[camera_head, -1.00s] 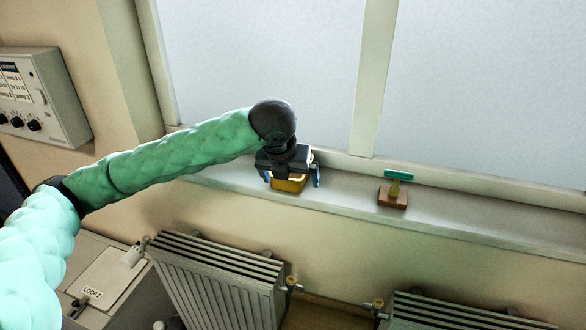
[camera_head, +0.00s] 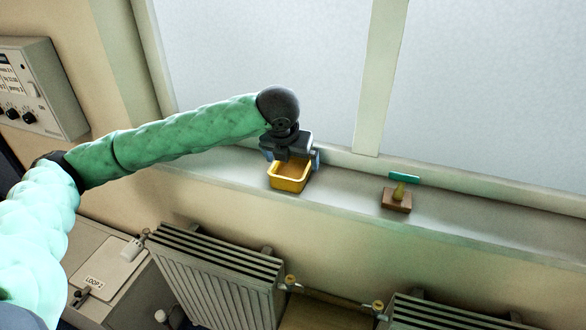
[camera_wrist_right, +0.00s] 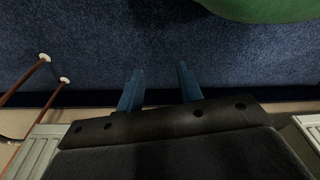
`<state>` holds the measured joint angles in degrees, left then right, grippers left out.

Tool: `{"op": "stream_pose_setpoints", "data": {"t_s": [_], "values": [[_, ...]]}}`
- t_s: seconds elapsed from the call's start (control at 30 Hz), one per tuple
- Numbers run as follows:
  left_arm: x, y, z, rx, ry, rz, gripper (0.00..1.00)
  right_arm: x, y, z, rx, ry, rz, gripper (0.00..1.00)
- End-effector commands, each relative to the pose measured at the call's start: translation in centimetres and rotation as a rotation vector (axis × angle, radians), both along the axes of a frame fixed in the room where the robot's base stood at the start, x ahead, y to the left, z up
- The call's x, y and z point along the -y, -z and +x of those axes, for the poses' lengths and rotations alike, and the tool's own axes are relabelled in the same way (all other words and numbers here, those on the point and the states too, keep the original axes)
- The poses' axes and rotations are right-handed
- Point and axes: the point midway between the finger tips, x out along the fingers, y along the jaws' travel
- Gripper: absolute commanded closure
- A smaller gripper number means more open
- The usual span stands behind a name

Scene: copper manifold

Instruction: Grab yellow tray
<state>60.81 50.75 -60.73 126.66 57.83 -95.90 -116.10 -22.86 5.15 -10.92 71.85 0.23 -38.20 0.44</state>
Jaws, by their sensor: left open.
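The yellow tray (camera_head: 290,182) sits on the windowsill in the head view, a small open box with a raised rim. My left gripper (camera_head: 292,160) is just behind and above it, with its blue fingers apart; one finger shows at the tray's right far side. Part of the tray's far rim is hidden by the gripper. I cannot tell whether the fingers touch the tray. My right gripper (camera_wrist_right: 160,88) shows in the right wrist view, its two blue fingers apart with nothing between them, over a dark blue surface.
Radiators (camera_head: 215,270) stand below the sill. A control box (camera_head: 40,90) hangs on the left wall. The sill between tray and block is clear.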

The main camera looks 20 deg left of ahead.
Motion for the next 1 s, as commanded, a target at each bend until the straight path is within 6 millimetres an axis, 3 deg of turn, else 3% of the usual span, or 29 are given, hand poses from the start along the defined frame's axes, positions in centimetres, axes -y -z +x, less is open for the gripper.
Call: {"op": "stream_pose_setpoints", "data": {"t_s": [0.4,0.7,0.93,1.0], "values": [[0.0,3.2,1.5,-0.001,0.001,0.000,0.00,1.7,3.0,-2.2,0.023,-0.010,-0.012,0.64],[0.0,3.5,1.6,0.000,0.001,0.000,0.00,1.8,3.2,-2.2,0.026,-0.011,-0.012,0.64],[0.0,3.5,1.6,0.000,0.001,0.000,0.45,1.9,3.2,-2.3,0.025,-0.010,-0.012,0.64],[0.0,3.5,1.6,0.000,0.001,0.000,0.46,1.9,3.2,-2.3,0.025,-0.010,-0.013,0.64]]}}
